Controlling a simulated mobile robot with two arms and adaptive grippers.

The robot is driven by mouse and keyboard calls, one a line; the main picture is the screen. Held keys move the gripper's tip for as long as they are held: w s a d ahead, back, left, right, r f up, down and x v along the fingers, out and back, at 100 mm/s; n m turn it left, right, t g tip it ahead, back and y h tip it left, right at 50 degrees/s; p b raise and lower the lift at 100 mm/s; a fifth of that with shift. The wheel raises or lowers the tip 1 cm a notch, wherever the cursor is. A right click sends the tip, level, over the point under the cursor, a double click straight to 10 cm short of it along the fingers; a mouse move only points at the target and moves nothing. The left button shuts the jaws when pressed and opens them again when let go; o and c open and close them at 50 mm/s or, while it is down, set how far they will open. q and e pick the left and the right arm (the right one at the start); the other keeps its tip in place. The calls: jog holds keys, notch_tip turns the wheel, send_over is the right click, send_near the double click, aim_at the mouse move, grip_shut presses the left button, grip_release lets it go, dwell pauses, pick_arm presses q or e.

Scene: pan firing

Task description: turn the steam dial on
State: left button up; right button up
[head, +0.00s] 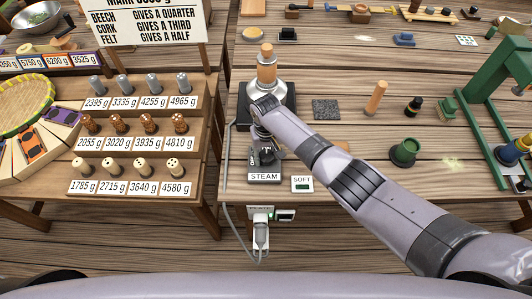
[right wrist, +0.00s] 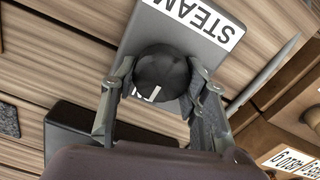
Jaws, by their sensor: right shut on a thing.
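The steam dial (head: 267,156) is a dark round knob on a grey base near the table's front edge, behind the white STEAM label (head: 264,177). In the right wrist view the dial (right wrist: 160,70) sits between my two fingertips, with a partly covered white marking beside it. The STEAM label (right wrist: 207,18) appears upside down there. My right gripper (head: 264,138) reaches down over the dial from behind, and it is shut on the dial. My left gripper is not in view.
Behind the dial, a wooden-handled metal piece (head: 267,68) stands on a dark plate. A SOFT label (head: 302,180) is to the right, and a plug with a cable (head: 261,236) hangs at the front. A stepped weight rack (head: 140,140) stands left; a green frame (head: 485,100) stands right.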

aim_at(266, 154)
jog(key=shift+w, duration=0.1)
jog(key=o, duration=1.1)
jog(key=shift+o, duration=0.2)
notch_tip(266, 154, up, 12)
dwell(0.4)
